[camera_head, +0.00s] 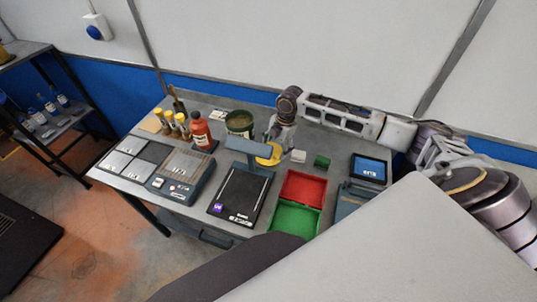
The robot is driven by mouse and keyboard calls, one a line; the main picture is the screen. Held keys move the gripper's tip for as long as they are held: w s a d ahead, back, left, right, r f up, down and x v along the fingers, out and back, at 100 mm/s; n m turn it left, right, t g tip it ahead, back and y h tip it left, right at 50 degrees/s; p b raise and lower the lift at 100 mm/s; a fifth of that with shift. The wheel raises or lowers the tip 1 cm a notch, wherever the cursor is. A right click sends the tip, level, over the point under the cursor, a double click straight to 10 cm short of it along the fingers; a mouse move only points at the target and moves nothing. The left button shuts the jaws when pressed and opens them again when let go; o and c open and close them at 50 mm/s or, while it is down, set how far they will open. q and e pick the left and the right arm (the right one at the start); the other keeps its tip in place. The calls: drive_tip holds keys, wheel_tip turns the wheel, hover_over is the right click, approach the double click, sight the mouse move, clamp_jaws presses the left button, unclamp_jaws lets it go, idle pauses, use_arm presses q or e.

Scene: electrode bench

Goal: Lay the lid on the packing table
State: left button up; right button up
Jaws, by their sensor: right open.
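A round yellow lid (268,156) shows in the head view near the middle of the grey table (225,104). It lies just right of a dark green open jar (239,121). My right gripper (277,137) reaches down from the right arm. It is open, with its fingers right at the lid's far edge. I cannot tell whether the lid rests on the table or touches the fingers. A grey bar in front hides part of the lid. My left gripper is not in view.
A red bottle (202,131) and several yellow-capped vials stand left of the jar. A black scale (238,196) is in front. Red (303,188) and green (296,219) trays, a small green block (321,161) and a blue screen (369,168) are at right.

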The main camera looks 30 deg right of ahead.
sight(275, 155)
drive_tip(key=shift+a+f, duration=0.15)
drive_tip(key=shift+f, duration=1.1)
drive_tip(key=shift+a+f, duration=0.1)
drive_tip(key=shift+f, duration=1.1)
drive_tip(key=c, duration=1.7)
clamp_jaws()
wheel_tip(275, 155, up, 10)
